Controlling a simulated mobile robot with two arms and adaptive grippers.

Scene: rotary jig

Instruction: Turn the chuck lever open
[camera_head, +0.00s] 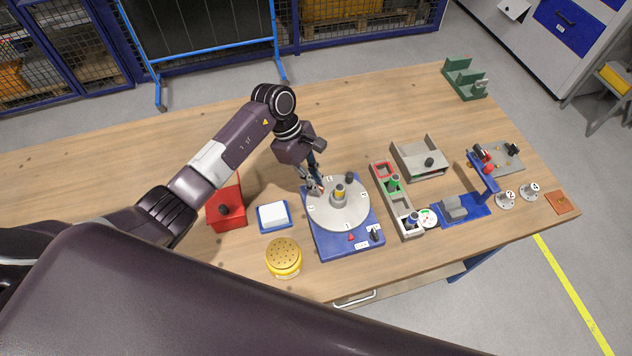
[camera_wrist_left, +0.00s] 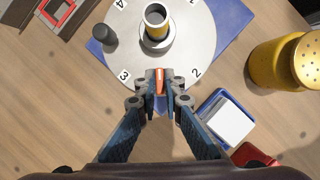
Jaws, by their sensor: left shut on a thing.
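The round grey turntable (camera_head: 333,217) of the rotary jig sits on a blue base (camera_head: 318,245). At its centre stands the grey chuck (camera_head: 337,203) with a yellow cylindrical part (camera_head: 340,191) upright in it; the yellow part also shows in the left wrist view (camera_wrist_left: 155,16). The orange chuck lever (camera_wrist_left: 160,76) points out from the chuck towards my wrist. My left gripper (camera_head: 315,187) is shut on the lever, with one fingertip on each side, over the turntable's far-left rim. The fingers hide part of the lever. My right gripper is not in view.
A black knob (camera_head: 349,178) stands up on the turntable. Left of the jig are a white block in a blue tray (camera_head: 263,226), a red box (camera_head: 232,214) and a yellow perforated canister (camera_head: 284,262). A grey parts tray (camera_head: 406,217) stands close on the right. The back left table is clear.

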